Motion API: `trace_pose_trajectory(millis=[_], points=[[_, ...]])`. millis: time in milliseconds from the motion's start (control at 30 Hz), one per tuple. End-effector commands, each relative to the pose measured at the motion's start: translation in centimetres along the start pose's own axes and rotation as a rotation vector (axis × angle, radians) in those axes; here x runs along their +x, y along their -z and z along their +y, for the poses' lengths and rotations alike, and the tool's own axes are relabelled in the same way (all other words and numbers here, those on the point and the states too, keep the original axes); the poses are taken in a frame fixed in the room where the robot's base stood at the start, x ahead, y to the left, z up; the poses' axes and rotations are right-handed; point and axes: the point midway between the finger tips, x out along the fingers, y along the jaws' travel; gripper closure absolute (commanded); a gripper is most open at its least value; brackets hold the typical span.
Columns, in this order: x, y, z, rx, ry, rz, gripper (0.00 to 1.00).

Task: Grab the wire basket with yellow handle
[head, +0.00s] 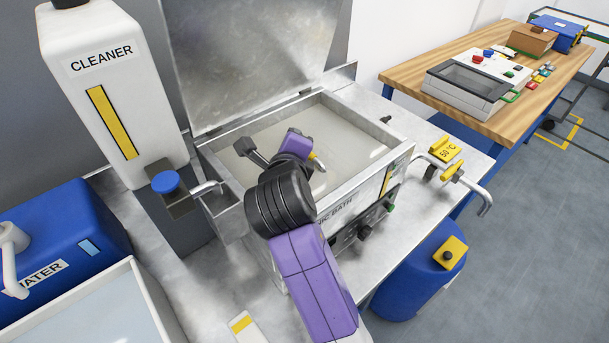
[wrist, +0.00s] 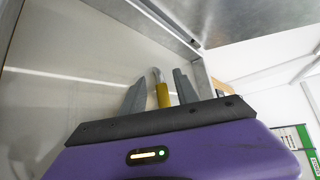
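The yellow handle (head: 314,157) of the wire basket shows over the open bath in the head view, just past the end of my arm. In the wrist view the yellow handle (wrist: 163,95), with a bent grey metal end, stands between the two grey fingers of my gripper (wrist: 159,75). The fingers are apart, one on each side of the handle, and a gap shows on its left. I cannot tell whether the right finger touches it. The basket's wire body is not visible. In the head view my fingers are mostly hidden by my purple wrist.
The metal bath (head: 240,141) has raised walls and an upright lid (head: 255,50) behind it. A white cleaner bottle (head: 115,95) and a blue water container (head: 65,250) stand left. A tap with yellow parts (head: 453,170) is right. A wooden table (head: 410,75) stands beyond.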

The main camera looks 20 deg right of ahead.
Motion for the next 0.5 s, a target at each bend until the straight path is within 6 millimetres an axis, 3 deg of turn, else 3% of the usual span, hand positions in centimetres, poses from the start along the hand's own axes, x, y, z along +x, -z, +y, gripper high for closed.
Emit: trace_pose_trajectory(millis=[133, 367, 500], points=[[1.13, -0.07, -0.03, 0.0, -0.001, -0.001, 0.63], [1.27, -0.04, 0.03, 0.0, 0.0, -0.002, 0.63], [1.26, -0.03, 0.03, 0.0, 0.0, -0.002, 0.89]])
